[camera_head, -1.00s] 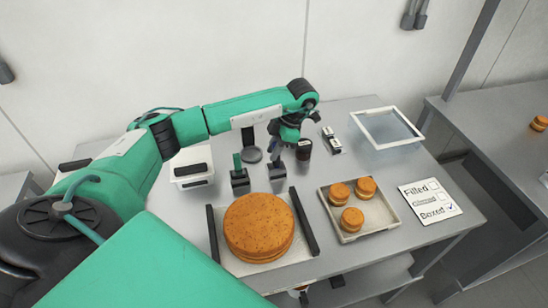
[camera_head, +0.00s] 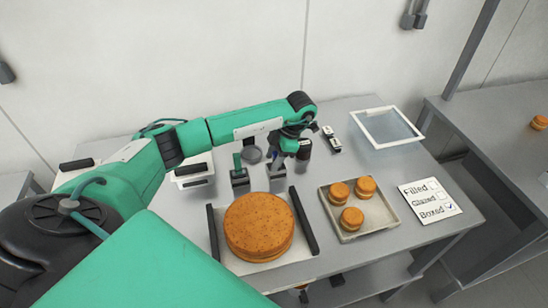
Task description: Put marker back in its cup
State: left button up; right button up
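My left arm reaches in from the left. Its gripper (camera_head: 284,152) points down at the back middle of the table, and the fingers are too small and dark to tell open or shut. A small blue thing, perhaps the marker (camera_head: 275,156), shows at the fingers, just above a dark square cup (camera_head: 277,174). I cannot tell whether it is gripped or touches the cup. A second dark cup (camera_head: 240,179) to the left has a green marker (camera_head: 237,161) upright in it. My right gripper is not in view.
A large cake round (camera_head: 259,226) sits on a tray in front of the cups. A smaller tray (camera_head: 352,235) with three small rounds and a checklist card (camera_head: 429,200) are to the right. A dark jar (camera_head: 304,150) stands close beside the gripper. A clear bin (camera_head: 386,127) is at back right.

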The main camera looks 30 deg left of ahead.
pick_arm(q)
jog(key=shift+r, duration=0.15)
jog(key=b+v, duration=0.1)
jog(key=v, duration=1.1)
jog(key=shift+s, duration=0.1)
dwell(0.5)
